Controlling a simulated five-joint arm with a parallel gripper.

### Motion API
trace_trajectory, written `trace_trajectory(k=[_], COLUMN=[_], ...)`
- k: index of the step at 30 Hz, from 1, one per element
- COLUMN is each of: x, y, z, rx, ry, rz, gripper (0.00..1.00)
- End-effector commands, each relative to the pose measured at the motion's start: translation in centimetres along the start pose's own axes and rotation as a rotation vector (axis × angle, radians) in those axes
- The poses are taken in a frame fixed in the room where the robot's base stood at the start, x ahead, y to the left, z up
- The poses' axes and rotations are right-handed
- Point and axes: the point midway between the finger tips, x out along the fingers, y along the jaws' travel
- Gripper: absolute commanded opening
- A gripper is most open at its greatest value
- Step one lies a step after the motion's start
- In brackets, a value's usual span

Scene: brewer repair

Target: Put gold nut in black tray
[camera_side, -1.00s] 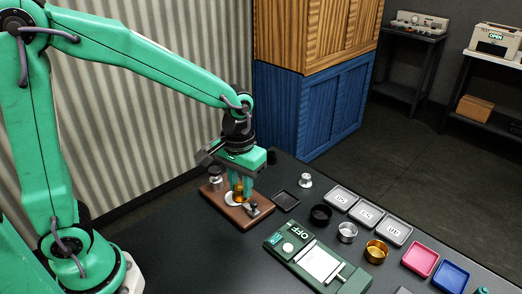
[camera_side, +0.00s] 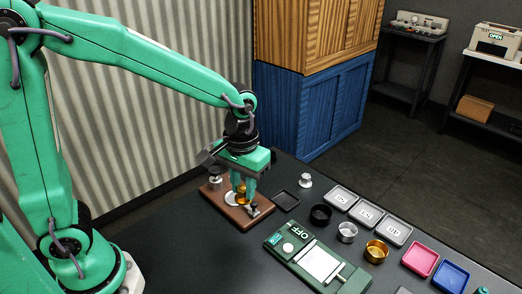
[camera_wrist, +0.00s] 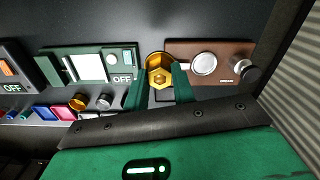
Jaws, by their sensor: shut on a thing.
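My gripper (camera_side: 243,190) is shut on the gold nut (camera_wrist: 160,77), which shows between its two green fingers (camera_wrist: 160,84) in the wrist view. In the side view the nut (camera_side: 241,196) is partly covered by the fingers, over the right part of the brown wooden base (camera_side: 228,213). I cannot tell how high it is above the base. The small black tray (camera_side: 286,201) lies on the table just right of the base, apart from the gripper, and looks empty.
A silver knob (camera_side: 305,181) stands behind the black tray. A green device marked OFF (camera_side: 296,262) lies in front. Grey labelled trays (camera_side: 367,215) lie behind the cups.

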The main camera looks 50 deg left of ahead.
Motion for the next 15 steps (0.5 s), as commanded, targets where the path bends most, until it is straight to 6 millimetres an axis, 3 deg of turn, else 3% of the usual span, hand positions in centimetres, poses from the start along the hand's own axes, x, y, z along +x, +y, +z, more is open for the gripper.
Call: trace_trajectory(k=[8,15], x=[0.3,0.9], y=[2.3,5.8], z=[-2.1,-4.8], rx=[-0.010,-0.027], ry=[-0.002,-0.001], rz=[-0.001,-0.001], gripper=[0.01,0.01])
